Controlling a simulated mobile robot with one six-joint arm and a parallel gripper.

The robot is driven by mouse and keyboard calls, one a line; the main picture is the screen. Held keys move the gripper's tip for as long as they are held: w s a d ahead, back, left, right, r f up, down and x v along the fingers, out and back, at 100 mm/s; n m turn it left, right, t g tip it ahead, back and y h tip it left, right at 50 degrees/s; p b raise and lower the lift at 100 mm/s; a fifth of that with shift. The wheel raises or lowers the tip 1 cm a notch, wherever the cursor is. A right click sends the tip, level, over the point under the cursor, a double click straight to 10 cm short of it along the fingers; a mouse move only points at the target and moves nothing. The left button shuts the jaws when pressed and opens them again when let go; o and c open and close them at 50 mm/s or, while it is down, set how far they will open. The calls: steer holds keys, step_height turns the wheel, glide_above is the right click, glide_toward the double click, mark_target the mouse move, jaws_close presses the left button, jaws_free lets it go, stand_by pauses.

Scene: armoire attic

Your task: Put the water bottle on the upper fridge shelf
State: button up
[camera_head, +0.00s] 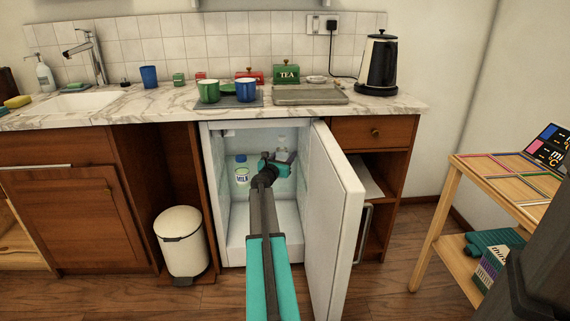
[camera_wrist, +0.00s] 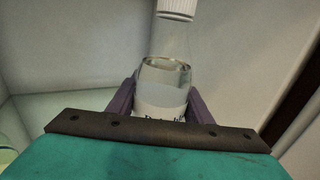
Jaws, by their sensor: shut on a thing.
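The water bottle (camera_wrist: 166,50) is clear with a white ribbed cap and a visible water line. In the wrist view it stands between the two purple fingers of my gripper (camera_wrist: 161,97), which is shut on its lower part. In the head view my gripper (camera_head: 276,165) is inside the open white fridge (camera_head: 215,225), in its upper part. The bottle shows there only as a small pale shape (camera_head: 282,148), partly hidden by the gripper. A milk bottle (camera_head: 242,174) with a blue cap stands to the left of the gripper. I cannot tell whether the water bottle touches the shelf.
The fridge door (camera_head: 338,215) is swung open close to the right of my arm. The counter (camera_head: 160,104) above carries cups, tins and a kettle (camera_head: 378,66). A white bin (camera_head: 181,243) stands left of the fridge. A wooden table (camera_head: 500,178) is at the right.

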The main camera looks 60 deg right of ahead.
steer(key=shift+f+b, duration=0.95)
steer(key=shift+f, duration=0.8)
steer(key=shift+f, duration=0.1)
steer(key=o, duration=1.5)
steer(key=shift+s+a+r+p, duration=0.1)
steer(key=shift+a+p, duration=0.05)
steer(key=shift+a, duration=0.45)
steer(key=shift+s+a+r+p, duration=0.1)
steer(key=shift+a+p, duration=0.05)
steer(key=shift+a, duration=0.45)
steer(key=shift+s+a+f+p, duration=0.1)
steer(key=shift+s+a+p, duration=0.2)
steer(key=shift+a, duration=1.3)
steer(key=shift+s+a+r+p, duration=0.1)
steer(key=shift+a+p, duration=0.25)
steer(key=shift+a, duration=1.25)
steer(key=shift+s+a+f+p, duration=0.1)
steer(key=shift+s+a+p, duration=0.2)
steer(key=shift+a, duration=1.3)
steer(key=shift+w, duration=0.15)
